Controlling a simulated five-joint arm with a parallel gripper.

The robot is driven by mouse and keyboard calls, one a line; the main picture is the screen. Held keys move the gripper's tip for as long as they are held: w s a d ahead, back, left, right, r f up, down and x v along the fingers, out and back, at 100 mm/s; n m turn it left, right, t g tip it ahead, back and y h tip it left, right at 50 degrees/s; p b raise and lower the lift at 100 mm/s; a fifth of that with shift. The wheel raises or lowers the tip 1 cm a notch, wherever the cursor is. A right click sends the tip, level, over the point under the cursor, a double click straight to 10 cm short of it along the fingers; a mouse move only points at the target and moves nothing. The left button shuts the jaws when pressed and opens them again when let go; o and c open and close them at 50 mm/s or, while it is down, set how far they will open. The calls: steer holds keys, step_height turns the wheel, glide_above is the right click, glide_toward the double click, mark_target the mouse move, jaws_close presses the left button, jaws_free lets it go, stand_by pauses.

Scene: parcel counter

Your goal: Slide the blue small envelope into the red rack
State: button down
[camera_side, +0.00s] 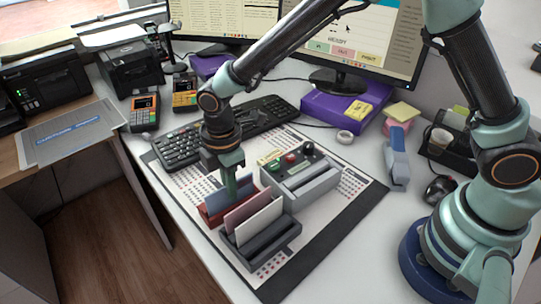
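The red rack (207,219) stands on the printed mat. The blue small envelope (214,201) stands upright at the red rack, its lower edge hidden behind or inside the rack wall. My gripper (230,188) points down right at this envelope, with the green finger in front of it. Blue shows on both sides of the finger. The far finger is hidden, so I cannot tell whether the gripper is shut on the envelope or around it.
A dark grey rack (272,243) stands in front with a pink envelope (245,213) and a white envelope (261,224). A grey box with knobs (311,184) is close on the right. A keyboard (176,151) lies behind. The mat's front right (335,232) is clear.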

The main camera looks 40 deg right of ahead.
steer(key=c, duration=1)
jaws_free()
step_height(320, 180, up, 12)
steer(key=shift+r, duration=0.1)
steer(key=s+d+r+m+t, duration=0.2)
steer(key=d+r+m, duration=0.55)
steer(key=d, duration=0.55)
steer(key=s+d+m+t, duration=0.3)
steer(key=s+d+m, duration=0.4)
steer(key=d+m, duration=0.3)
steer(key=shift+d+t, duration=0.3)
